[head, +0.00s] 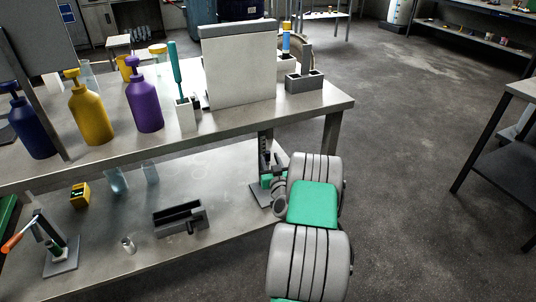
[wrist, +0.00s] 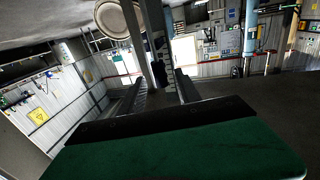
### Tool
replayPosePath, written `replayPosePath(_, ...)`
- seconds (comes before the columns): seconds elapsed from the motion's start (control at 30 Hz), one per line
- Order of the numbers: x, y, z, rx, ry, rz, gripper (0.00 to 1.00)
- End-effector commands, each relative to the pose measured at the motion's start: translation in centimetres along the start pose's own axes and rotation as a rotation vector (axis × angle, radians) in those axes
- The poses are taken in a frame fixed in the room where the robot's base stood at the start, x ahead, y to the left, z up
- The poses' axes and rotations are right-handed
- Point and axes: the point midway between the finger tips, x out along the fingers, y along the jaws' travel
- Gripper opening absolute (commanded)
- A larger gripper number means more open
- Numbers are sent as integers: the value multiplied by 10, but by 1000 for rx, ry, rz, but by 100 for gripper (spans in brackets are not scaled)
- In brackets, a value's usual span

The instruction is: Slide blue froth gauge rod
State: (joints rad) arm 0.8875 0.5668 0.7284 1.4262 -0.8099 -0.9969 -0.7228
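A short rod with a blue section and yellow band (head: 286,42) stands upright at the back right of the tabletop, partly behind the white panel (head: 240,70); it may be the blue froth gauge rod. A dark stand (head: 262,193) with an upright post is on the lower shelf at its right end, partly hidden by my arm. My gripper (head: 270,174) is low beside this stand, below the tabletop. In the wrist view its two dark fingers (wrist: 158,95) are apart, with a grey post beyond or between them. I cannot tell whether they touch it.
Blue, yellow and purple pump bottles (head: 145,99) and a teal-handled tool (head: 176,70) stand on the table. A grey two-hole block (head: 304,81) sits near its right corner. A dark open tray (head: 180,218) lies on the lower shelf.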

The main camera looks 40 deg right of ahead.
Motion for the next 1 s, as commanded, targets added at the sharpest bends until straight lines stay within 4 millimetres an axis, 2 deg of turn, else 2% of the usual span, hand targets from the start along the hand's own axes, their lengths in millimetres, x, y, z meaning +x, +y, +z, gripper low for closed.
replayPosePath(0.1,19,-1,1,-1,0,-3,40)
replayPosePath(0.2,27,0,0,0,0,-1,40)
replayPosePath(0.47,29,0,-1,1,0,-1,39)
replayPosePath(0.93,29,0,0,0,-1,-1,0)
replayPosePath(1.0,29,0,-1,0,-1,-1,0)
